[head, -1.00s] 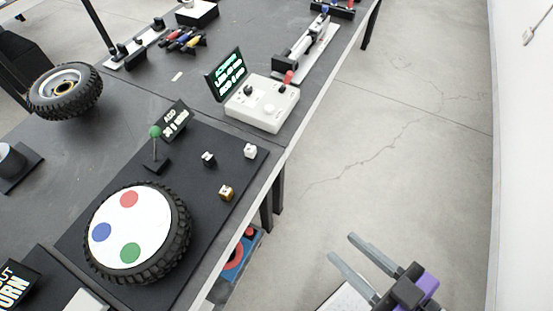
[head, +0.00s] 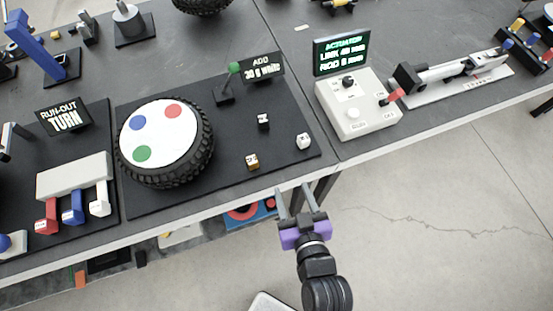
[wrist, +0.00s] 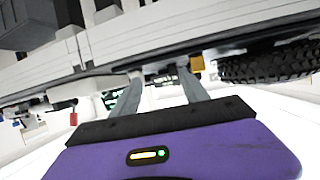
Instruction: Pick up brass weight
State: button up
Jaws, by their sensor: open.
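The brass weight (head: 252,161) is a small gold-coloured block with a pale marked top. It stands on the black board (head: 228,178) near its front edge, right of the tyre with a white disc (head: 163,137). In the wrist view the brass weight (wrist: 196,64) shows small, just beyond the right finger. My gripper (head: 295,191) is open and empty, in front of the table edge and to the right of the brass weight, apart from it. The wrist view shows both fingers (wrist: 160,74) spread with nothing held between them.
A black weight (head: 263,121) and a white weight (head: 303,141) stand on the same board. A green-knobbed post (head: 235,68) and a sign (head: 262,67) stand behind. A control box (head: 357,107) is to the right. The floor (head: 430,225) beyond the table edge is clear.

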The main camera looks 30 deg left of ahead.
jog(key=n+g+y, duration=0.2)
send_near(250, 157)
jog(key=w+a+f, duration=0.2)
jog(key=a, duration=0.1)
jog(key=shift+w+f, duration=0.3)
jog(key=shift+w+a+f, duration=0.1)
jog(key=shift+a, duration=0.2)
jog(key=shift+p+x, duration=0.55)
jog(key=shift+x, duration=3)
grip_shut()
